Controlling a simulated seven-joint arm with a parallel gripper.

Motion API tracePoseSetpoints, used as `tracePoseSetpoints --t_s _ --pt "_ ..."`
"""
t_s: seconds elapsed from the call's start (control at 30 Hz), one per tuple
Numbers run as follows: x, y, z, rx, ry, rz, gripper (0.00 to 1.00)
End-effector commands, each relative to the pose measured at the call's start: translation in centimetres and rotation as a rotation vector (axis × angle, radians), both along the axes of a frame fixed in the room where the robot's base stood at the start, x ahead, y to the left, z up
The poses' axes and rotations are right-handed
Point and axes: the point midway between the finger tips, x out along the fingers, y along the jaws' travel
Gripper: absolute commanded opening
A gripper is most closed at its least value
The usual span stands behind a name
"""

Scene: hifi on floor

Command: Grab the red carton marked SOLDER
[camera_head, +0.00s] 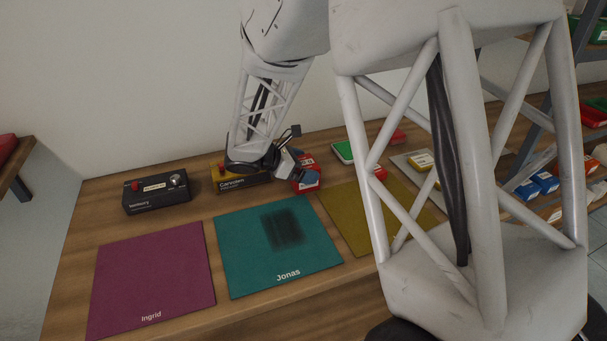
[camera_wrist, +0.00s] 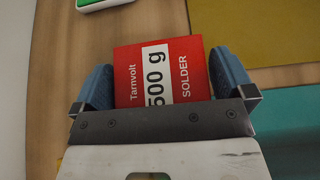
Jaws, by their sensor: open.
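The red carton (camera_wrist: 187,58) shows in the wrist view with a white "500 g" panel and the words "Tarnvolt" and "SOLDER". In the head view the carton (camera_head: 308,166) is at the back of the wooden bench, partly hidden by my gripper. My gripper (camera_head: 298,169) is open around it. In the wrist view the blue fingers of my gripper (camera_wrist: 163,75) stand on either side of the carton. A small gap shows beside the left finger; I cannot tell whether the right finger touches. The carton's near end is hidden behind the gripper's body.
A yellow box (camera_head: 232,184) stands close left of the carton, a black box (camera_head: 157,195) further left. A green-and-white item (camera_head: 342,151) lies to the right. Magenta (camera_head: 150,275), teal (camera_head: 270,240) and olive (camera_head: 350,215) mats lie in front. My arm hides the bench's right part.

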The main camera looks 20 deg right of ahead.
Motion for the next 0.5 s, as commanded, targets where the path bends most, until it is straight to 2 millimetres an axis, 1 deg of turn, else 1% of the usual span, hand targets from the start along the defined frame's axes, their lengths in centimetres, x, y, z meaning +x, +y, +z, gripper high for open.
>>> tracePoseSetpoints --t_s 0.33,0.37,0.5 --pt "0.00 0.01 0.02 0.000 0.000 0.000 1.00" --pt "0.00 0.01 0.02 0.000 0.000 0.000 0.97" --pt "0.00 0.01 0.02 0.000 0.000 0.000 0.76"
